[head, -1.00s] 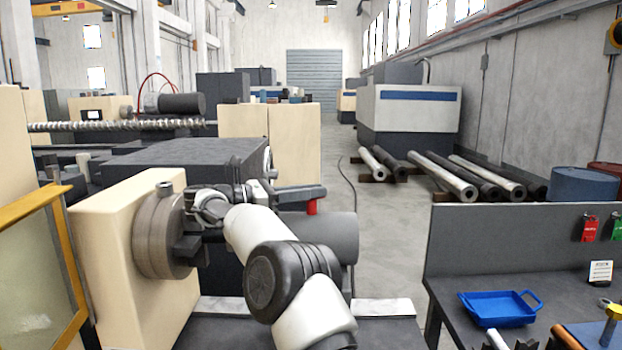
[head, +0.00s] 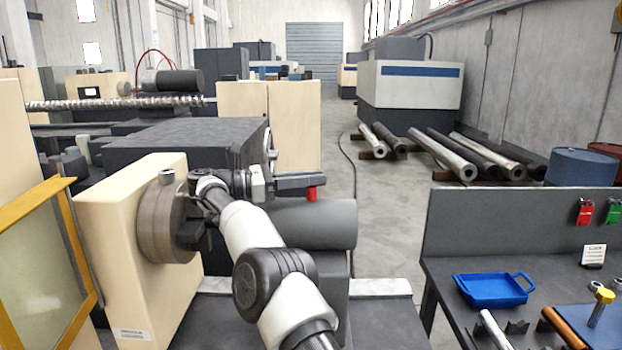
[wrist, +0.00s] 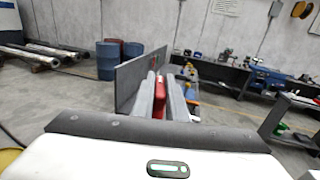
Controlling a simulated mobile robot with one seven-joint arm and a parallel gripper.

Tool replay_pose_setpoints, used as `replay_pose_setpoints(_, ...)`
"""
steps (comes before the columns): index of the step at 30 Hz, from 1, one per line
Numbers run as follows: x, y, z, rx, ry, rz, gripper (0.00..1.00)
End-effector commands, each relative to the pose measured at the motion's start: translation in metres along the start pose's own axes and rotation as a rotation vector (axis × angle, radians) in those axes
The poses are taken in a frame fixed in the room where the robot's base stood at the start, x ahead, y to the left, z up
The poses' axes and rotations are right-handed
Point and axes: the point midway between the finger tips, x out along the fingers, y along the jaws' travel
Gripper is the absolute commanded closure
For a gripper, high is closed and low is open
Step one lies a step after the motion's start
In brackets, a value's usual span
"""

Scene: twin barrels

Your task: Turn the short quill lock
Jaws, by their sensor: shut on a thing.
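A red handle (head: 311,194) shows just below the finger ends of my gripper (head: 305,181), above a grey horizontal cylinder (head: 312,223) in the head view. In the wrist view my gripper (wrist: 160,95) has its grey fingers on both sides of the red handle (wrist: 160,98), shut on it. I take the red handle to be the short quill lock, but its base and pivot are hidden. My wrist and forearm hide part of the machine behind them.
A round chuck (head: 160,220) on a cream headstock (head: 118,235) stands left of my arm. A dark machine block (head: 185,150) lies behind it. A workbench (head: 440,265) with a blue tray (head: 493,290) is at the right. Open floor (head: 385,195) lies between.

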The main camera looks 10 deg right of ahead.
Motion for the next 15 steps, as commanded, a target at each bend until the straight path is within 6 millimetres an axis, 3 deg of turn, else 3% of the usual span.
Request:
replay_pose_setpoints(1,0.0013,-0.0002,0.0011,0.001,-0.003,-0.002,0.84)
replay_pose_setpoints(4,0.0013,-0.0002,0.0010,0.001,-0.002,-0.002,0.69)
replay_pose_setpoints(15,0.0004,0.0001,0.0072,0.004,0.000,0.000,0.69)
